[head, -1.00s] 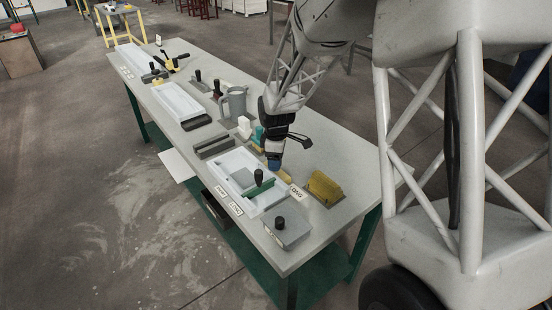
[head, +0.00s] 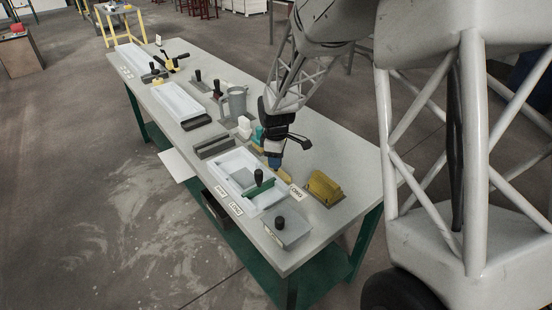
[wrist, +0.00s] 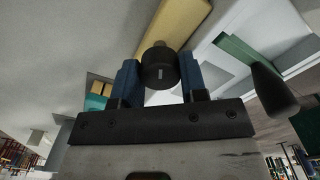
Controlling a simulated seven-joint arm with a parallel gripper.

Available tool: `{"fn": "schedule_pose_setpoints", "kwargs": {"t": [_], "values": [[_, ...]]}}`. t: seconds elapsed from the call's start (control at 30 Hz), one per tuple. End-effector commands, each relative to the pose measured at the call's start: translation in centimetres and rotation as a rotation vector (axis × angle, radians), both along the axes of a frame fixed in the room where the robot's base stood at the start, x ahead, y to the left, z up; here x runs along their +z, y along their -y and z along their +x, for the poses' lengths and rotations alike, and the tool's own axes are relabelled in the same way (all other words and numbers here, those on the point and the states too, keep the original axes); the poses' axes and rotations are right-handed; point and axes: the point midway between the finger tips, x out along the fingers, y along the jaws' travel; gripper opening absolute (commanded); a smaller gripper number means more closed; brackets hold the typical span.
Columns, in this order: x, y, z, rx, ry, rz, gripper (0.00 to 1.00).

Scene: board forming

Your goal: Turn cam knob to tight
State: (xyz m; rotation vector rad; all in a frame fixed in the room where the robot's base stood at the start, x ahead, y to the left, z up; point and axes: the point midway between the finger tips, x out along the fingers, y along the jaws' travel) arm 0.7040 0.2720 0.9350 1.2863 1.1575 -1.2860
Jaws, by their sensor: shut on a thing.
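In the wrist view, my gripper (wrist: 159,66) has its two blue fingers on either side of a round black knob (wrist: 158,75) with a small white mark. It is shut on this knob. The knob is in front of a yellow bar (wrist: 172,30) beside the white tray (wrist: 212,55). In the head view, my gripper (head: 275,163) points down at the far right side of the white tray (head: 236,158); the knob is hidden there by the fingers. I cannot read whether the knob is at tight.
A green divider with an upright black handle (head: 259,177) stands in the tray, close to my gripper. A yellow block (head: 323,188) sits to the right. A grey plate with a black knob (head: 280,222) is at the near end. A grey pitcher (head: 237,103) stands farther back.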

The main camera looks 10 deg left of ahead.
Motion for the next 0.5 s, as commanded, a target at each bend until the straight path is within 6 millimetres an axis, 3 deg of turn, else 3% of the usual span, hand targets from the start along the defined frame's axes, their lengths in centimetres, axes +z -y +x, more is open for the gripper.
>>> {"fn": "schedule_pose_setpoints", "kwargs": {"t": [0.5], "values": [[0.02, 0.02, -0.04, -0.383, 0.0, 0.0, 0.16]]}}
